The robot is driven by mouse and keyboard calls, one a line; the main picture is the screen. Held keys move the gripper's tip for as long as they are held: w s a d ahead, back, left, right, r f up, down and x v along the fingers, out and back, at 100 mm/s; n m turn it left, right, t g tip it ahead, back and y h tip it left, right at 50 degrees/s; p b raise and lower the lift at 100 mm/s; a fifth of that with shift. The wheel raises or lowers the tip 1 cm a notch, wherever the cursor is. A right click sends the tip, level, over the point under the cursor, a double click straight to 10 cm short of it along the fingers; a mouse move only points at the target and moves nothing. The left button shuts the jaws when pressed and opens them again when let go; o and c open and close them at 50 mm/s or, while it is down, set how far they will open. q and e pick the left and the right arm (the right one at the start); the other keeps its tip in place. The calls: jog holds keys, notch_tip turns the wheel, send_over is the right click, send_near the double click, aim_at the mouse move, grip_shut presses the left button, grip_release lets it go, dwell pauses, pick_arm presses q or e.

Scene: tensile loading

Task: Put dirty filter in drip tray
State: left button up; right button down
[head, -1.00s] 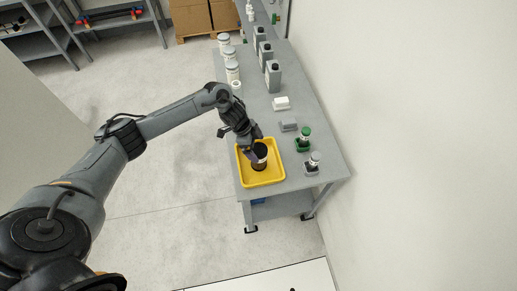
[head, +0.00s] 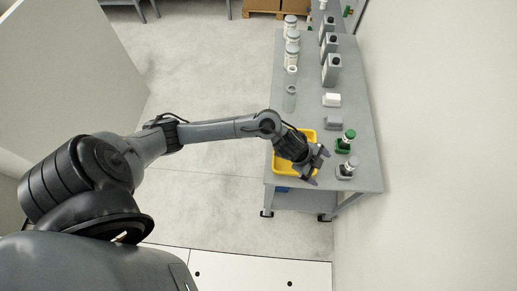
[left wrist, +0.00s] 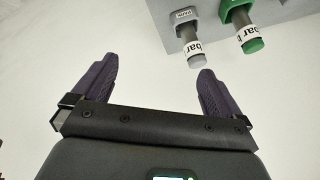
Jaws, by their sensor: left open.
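The yellow drip tray (head: 279,163) is at the near end of the grey workbench, largely covered by my left arm and gripper in the head view. My left gripper (head: 319,167) is open with nothing between its fingers, above the right side of the tray. Its two dark purple fingers also show apart and empty in the left wrist view (left wrist: 158,65). The dirty filter cannot be made out now; any part of it in the tray is hidden behind my gripper. My right gripper is not in view.
A green holder (head: 345,146) and a grey holder (head: 347,171), each with a gauge-like part, stand just right of my gripper. White and grey blocks (head: 332,100), a grey cylinder (head: 290,98), jars (head: 292,58) and grey bottles (head: 331,70) stand farther back. A wall borders the bench's right.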

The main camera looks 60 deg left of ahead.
pick_arm(q)
jog(key=s+d+r+n+t+y, duration=0.1)
jog(key=s+d+n, duration=0.2)
jog(key=s+d, duration=0.15)
jog(key=s+a+r+n+g+y, duration=0.1)
jog(key=s+a+n, duration=0.2)
jog(key=s, duration=0.6)
jog(key=s+a+r+n+g+y, duration=0.1)
jog(key=s+a+n, duration=0.3)
jog(key=s, duration=0.4)
jog(key=shift+s+n+g+y, duration=0.35)
jog(key=shift+n+g+y, duration=0.2)
jog(key=shift+g, duration=0.25)
jog(key=shift+a, duration=0.1)
